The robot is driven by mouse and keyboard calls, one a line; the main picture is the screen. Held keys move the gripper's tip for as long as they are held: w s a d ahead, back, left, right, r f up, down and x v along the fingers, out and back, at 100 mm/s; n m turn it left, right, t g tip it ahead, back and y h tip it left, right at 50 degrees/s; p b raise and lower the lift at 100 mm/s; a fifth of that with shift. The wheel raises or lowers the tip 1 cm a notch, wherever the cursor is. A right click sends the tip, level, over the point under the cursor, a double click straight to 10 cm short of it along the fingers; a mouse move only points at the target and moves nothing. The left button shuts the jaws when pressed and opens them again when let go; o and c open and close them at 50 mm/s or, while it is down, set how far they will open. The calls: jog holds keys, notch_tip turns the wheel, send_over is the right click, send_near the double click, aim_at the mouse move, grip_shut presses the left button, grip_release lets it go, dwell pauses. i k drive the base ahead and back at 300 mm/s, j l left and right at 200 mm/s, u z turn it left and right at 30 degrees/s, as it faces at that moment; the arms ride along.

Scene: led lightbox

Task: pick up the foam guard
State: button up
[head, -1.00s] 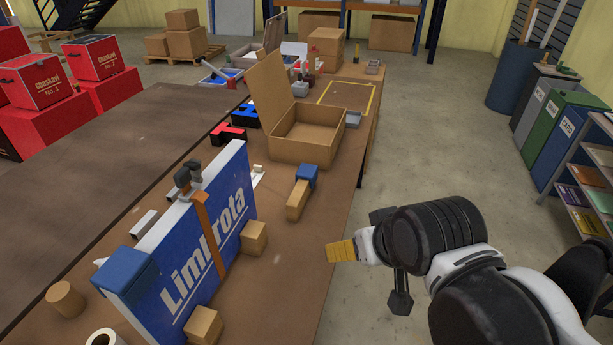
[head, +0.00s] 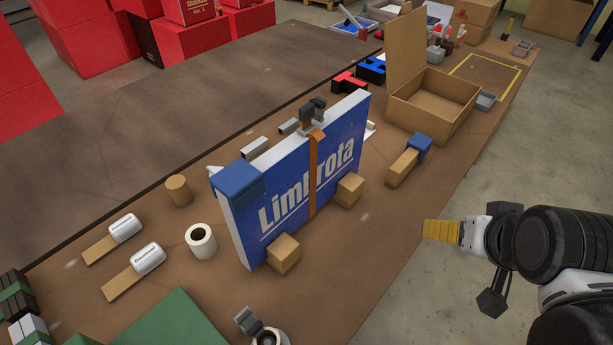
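Two blue padded pieces could be the foam guard. One blue corner piece (head: 238,180) sits over the near upper corner of the upright Limbrota lightbox (head: 300,190). Another blue piece (head: 420,146) caps the far end of a wooden block (head: 402,167) lying on the table. My gripper (head: 441,230), with a yellow ribbed fingertip part, is at the right, beyond the table's right edge in the picture. It is apart from both blue pieces. I see it from the side, and its opening is hidden.
Wooden blocks (head: 283,254) stand against the lightbox, and an orange strap (head: 313,175) crosses it. An open cardboard box (head: 433,105) stands behind. The table (head: 375,235) is bare right of the lightbox.

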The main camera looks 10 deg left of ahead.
aim_at(423, 143)
jog(key=i+l+u, duration=0.75)
jog(key=l+u, duration=0.25)
jog(key=i+l+u, duration=0.1)
jog(key=l+u, duration=0.25)
jog(key=l, duration=0.1)
